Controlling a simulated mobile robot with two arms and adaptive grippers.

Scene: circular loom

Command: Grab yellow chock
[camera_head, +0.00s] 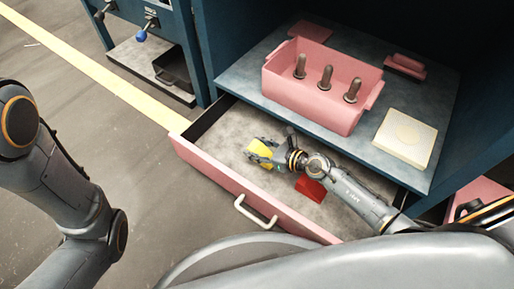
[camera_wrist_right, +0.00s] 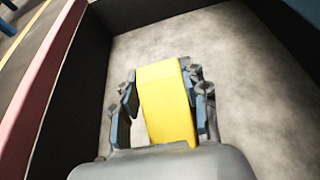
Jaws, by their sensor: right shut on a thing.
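The yellow chock (camera_head: 259,149) is inside the open drawer in the head view, above the drawer floor or on it; I cannot tell which. My right gripper (camera_head: 264,155) is shut on it. In the right wrist view the yellow chock (camera_wrist_right: 166,103) sits between the two fingers of the right gripper (camera_wrist_right: 165,112), with a finger pad along each side. My left arm shows at the left of the head view, but its gripper is out of view.
A red block (camera_head: 310,189) lies in the drawer beside my right arm. The pink drawer front (camera_head: 215,178) has a pale handle (camera_head: 256,212). On the shelf above stand a pink bin (camera_head: 313,109) with three dark pegs (camera_head: 326,77) and a cream square block (camera_head: 404,138).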

